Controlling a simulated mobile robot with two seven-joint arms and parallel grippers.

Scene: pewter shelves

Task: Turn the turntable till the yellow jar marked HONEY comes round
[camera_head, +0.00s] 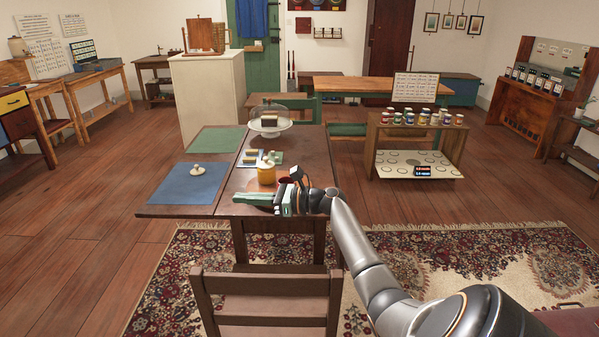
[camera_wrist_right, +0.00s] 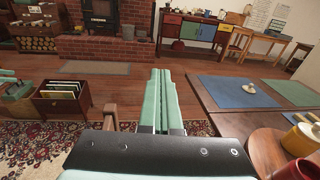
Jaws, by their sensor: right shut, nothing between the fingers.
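A yellow jar (camera_head: 266,174) with a pale lid stands on the round brown turntable (camera_wrist_right: 265,150) near the table's front edge. The jar also shows at the right of the wrist view (camera_wrist_right: 301,141), tilted by the camera angle; no lettering on it is readable. A red object (camera_wrist_right: 298,170) sits nearer the camera on the turntable, partly cut off. My right gripper (camera_head: 238,198) has its pale green fingers pressed together, empty, pointing left just in front of the jar and turntable. In the wrist view the fingers (camera_wrist_right: 160,75) point past the table's edge. My left gripper is out of view.
The table holds a blue mat (camera_head: 187,184) with a small white knobbed object (camera_head: 197,170), a green mat (camera_head: 215,140) and a domed cake stand (camera_head: 269,126). A chair (camera_head: 265,300) stands at the front. A shelf unit (camera_head: 372,150) with several jars is at right.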

